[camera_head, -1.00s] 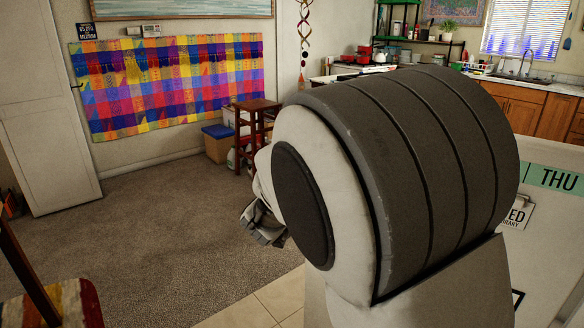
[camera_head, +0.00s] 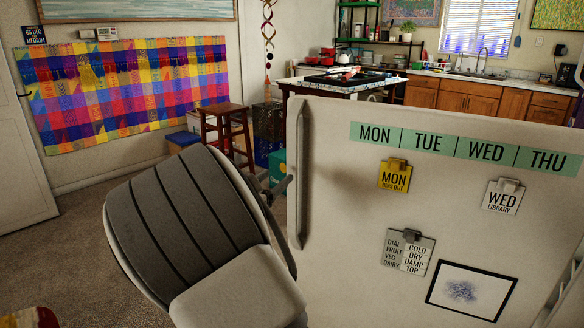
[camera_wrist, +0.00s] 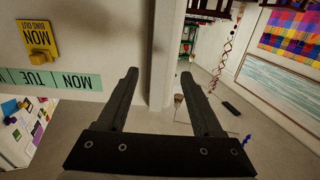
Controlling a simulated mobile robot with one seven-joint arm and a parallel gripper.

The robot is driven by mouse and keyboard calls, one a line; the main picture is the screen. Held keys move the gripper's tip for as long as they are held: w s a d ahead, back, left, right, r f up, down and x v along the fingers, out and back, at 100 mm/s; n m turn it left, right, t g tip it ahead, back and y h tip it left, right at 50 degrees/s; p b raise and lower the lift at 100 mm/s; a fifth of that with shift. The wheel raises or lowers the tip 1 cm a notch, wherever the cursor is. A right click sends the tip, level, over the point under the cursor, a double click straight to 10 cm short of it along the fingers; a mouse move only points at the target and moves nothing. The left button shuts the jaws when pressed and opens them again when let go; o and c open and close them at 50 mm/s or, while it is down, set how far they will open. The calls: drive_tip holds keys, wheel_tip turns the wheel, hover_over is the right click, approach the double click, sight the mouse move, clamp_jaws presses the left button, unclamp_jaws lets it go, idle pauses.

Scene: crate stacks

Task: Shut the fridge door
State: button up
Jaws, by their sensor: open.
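The fridge door (camera_head: 340,220) is a large white panel on the right in the head view, with a green day strip, note clips and a framed sketch. It stands out into the room, open. Its long upright handle (camera_head: 301,175) runs along its left edge. My gripper (camera_wrist: 158,75) is open in the wrist view, fingers on both sides of the door's edge strip. Whether the fingers touch it cannot be told. In the head view, my arm mostly hides the gripper, which is close left of the handle. The door also shows in the wrist view (camera_wrist: 110,50).
A dark wooden stool (camera_head: 228,130), a blue-lidded box (camera_head: 183,139) and crates stand behind my arm. A cluttered table (camera_head: 345,83) stands beyond the door. Carpet (camera_head: 85,230) at left is largely free. A striped cushion (camera_head: 28,317) is at the lower left corner.

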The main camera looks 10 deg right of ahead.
sight(291, 164)
drive_tip(key=b+x, duration=0.2)
drive_tip(key=x, duration=0.8)
drive_tip(key=shift+w+d, duration=0.1)
drive_tip(key=shift+w, duration=0.15)
clamp_jaws()
idle(0.9)
